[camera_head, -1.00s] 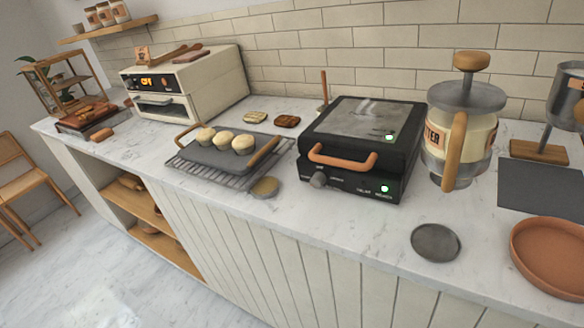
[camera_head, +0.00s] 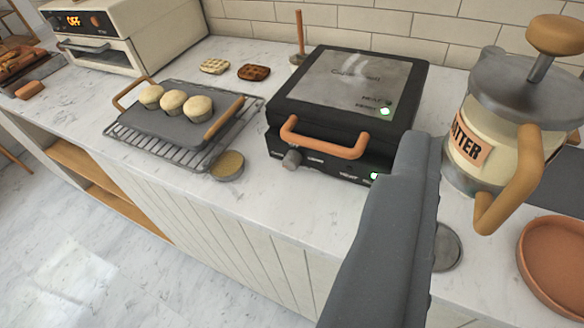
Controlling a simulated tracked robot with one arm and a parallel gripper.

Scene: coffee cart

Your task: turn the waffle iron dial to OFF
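The black waffle iron (camera_head: 345,135) stands on the counter with its lid down and a copper-coloured handle (camera_head: 325,140) across the front. Its small grey dial (camera_head: 292,158) is on the front panel, below the left end of the handle. The dial's pointer and lettering are too small to read. A green light (camera_head: 374,176) glows at the right of the front panel, and another green light (camera_head: 385,111) shows on the lid. A grey part of my arm rises from the bottom, in front of the iron's right front corner. No gripper fingers can be made out.
A rack with a tray of muffins (camera_head: 180,123) lies left of the iron, with a small round dish (camera_head: 228,166) near the dial. A grey disc (camera_head: 447,248) and terracotta plate (camera_head: 555,262) lie near the front edge.

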